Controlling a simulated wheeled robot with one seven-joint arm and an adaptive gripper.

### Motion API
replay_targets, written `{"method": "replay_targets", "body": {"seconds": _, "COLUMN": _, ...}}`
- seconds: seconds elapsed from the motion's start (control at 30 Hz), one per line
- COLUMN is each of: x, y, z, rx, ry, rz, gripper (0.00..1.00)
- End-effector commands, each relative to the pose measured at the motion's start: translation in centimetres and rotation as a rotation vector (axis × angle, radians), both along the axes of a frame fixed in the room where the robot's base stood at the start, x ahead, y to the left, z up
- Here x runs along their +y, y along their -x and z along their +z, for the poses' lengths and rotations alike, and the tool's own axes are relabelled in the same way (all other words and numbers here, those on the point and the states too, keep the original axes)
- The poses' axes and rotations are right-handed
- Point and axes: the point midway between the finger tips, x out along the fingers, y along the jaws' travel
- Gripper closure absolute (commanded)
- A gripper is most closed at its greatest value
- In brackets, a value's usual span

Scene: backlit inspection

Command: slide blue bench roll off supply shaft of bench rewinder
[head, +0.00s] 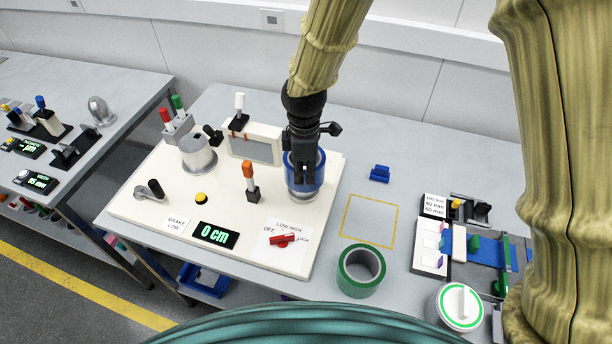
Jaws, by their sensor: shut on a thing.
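The bench rewinder (135,208) is a cream board with a crank, an orange-topped lever, a red knob, and a display reading 0 cm. The blue bench roll (318,178) stands upright at the board's right side, over a silver base. My gripper (302,178) points down from above and is shut on the blue roll, covering part of it. The supply shaft is hidden by the roll and my gripper. A silver spool (198,153) stands at the board's left rear.
A green roll (360,272) stands on the table in front of an empty yellow-outlined square (369,221). A small blue block (380,174) lies behind the square. A device with a blue strip (482,250) and a white round container (460,306) are at right.

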Motion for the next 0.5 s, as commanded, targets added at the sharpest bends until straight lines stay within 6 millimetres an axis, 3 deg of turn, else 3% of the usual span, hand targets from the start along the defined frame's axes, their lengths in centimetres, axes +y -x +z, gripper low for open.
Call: {"method": "replay_targets", "body": {"seconds": 0.5, "x": 0.0, "y": -0.1, "z": 1.7, "rx": -0.001, "ry": -0.001, "rz": 0.000, "gripper": 1.00}}
